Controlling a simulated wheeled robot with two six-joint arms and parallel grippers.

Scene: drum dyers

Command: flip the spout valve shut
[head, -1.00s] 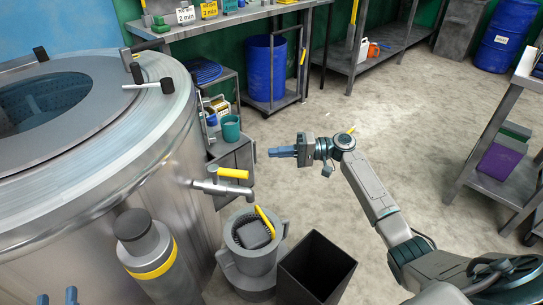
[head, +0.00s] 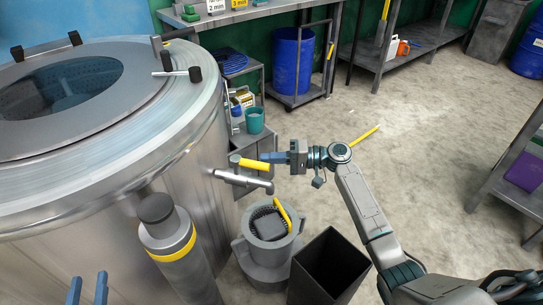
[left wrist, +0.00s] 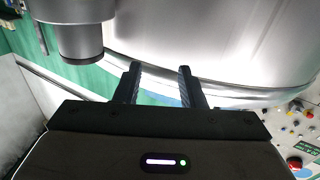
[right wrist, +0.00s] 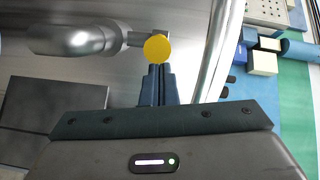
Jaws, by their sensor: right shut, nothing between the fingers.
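The metal spout (head: 240,180) sticks out from the side of the large steel drum (head: 110,195). Its valve has a yellow lever (head: 251,163) lying roughly along the spout, above it. My right gripper (head: 268,157) is shut and empty, its blue fingertips at the lever's free end; I cannot tell if they touch. In the right wrist view the lever's round yellow end (right wrist: 157,48) is just beyond the closed fingertips (right wrist: 158,70), with the spout pipe (right wrist: 75,39) to the left. My left gripper (head: 88,283) is open and empty at the lower left, before the drum.
A grey bucket (head: 268,250) with a yellow-handled item inside stands below the spout. A black bin (head: 327,265) stands to its right. A grey cylinder with a yellow band (head: 175,245) stands before the drum. A small cart with a teal cup (head: 254,120) is behind.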

